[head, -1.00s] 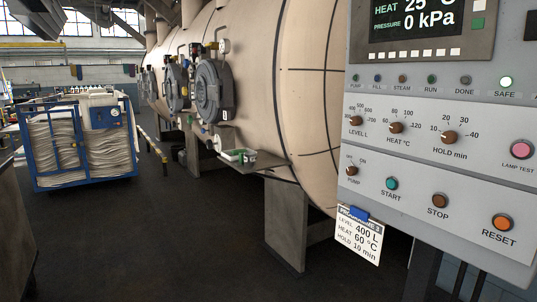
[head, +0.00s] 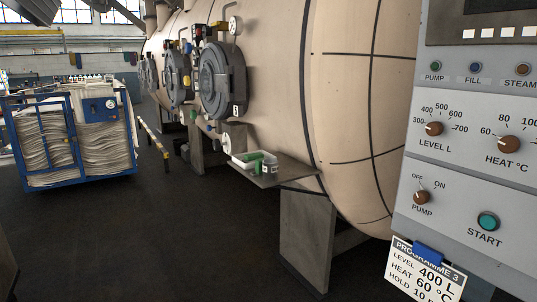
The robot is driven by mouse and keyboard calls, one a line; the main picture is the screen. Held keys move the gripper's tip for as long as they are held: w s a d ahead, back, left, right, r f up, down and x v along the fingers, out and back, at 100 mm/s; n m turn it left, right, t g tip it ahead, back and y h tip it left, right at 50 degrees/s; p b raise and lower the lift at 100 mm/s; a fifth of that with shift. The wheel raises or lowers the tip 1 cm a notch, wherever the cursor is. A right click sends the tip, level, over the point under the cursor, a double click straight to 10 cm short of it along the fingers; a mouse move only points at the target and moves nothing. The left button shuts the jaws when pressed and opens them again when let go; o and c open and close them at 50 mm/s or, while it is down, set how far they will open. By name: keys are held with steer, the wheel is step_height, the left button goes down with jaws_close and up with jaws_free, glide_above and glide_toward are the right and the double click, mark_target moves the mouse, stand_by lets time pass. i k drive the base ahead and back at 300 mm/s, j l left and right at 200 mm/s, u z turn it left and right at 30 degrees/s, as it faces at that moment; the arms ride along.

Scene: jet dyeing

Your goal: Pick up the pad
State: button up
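My gripper is not in view. A small grey shelf (head: 292,174) juts out from the side of the large beige vessel (head: 345,95), near the picture's middle. On it sits a shallow white tray (head: 239,163) with green in it. Small green-and-white items (head: 270,165) stand at the tray's right end. They are too small to make out well, and I cannot tell which of these, if any, is the pad.
A grey control panel (head: 470,185) with knobs and a hanging programme card (head: 425,272) fills the right side. A blue cart (head: 70,178) with folded cloth stands at left. A concrete support (head: 305,235) is below the shelf. Dark floor (head: 190,240) is clear in between.

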mark_target(249, 158)
steer(key=i+j+z, duration=0.2)
steer(key=i+j, duration=1.8)
steer(key=i, duration=0.55)
